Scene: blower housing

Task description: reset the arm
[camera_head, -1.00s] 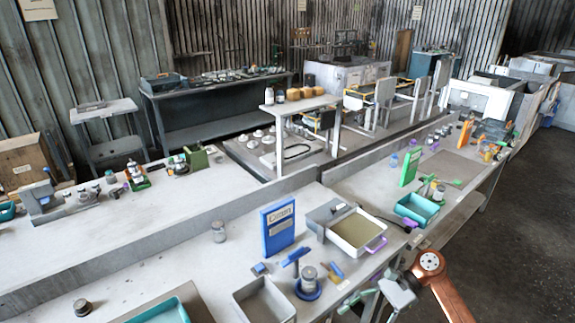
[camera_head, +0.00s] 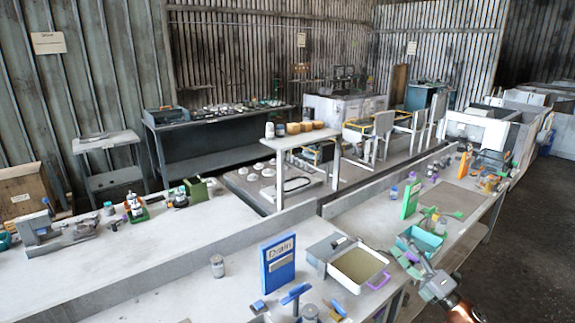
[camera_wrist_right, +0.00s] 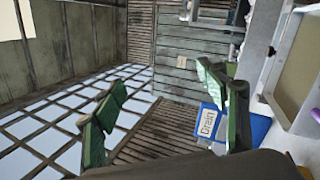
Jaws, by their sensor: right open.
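My right arm comes in at the lower right of the head view. Its gripper (camera_head: 412,268) is over the front edge of the bench, near a teal bin (camera_head: 422,240). In the right wrist view the two green-padded fingers of this gripper (camera_wrist_right: 165,112) stand wide apart with nothing between them. The blue "Drain" sign (camera_wrist_right: 208,122) shows behind one finger there. My left gripper is not in view.
The bench holds the blue Drain sign (camera_head: 278,262), a tray with a lilac handle (camera_head: 362,268), a green upright panel (camera_head: 411,199) and small parts. A low wall (camera_head: 255,232) divides the benches. Open dark floor (camera_head: 525,235) lies to the right.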

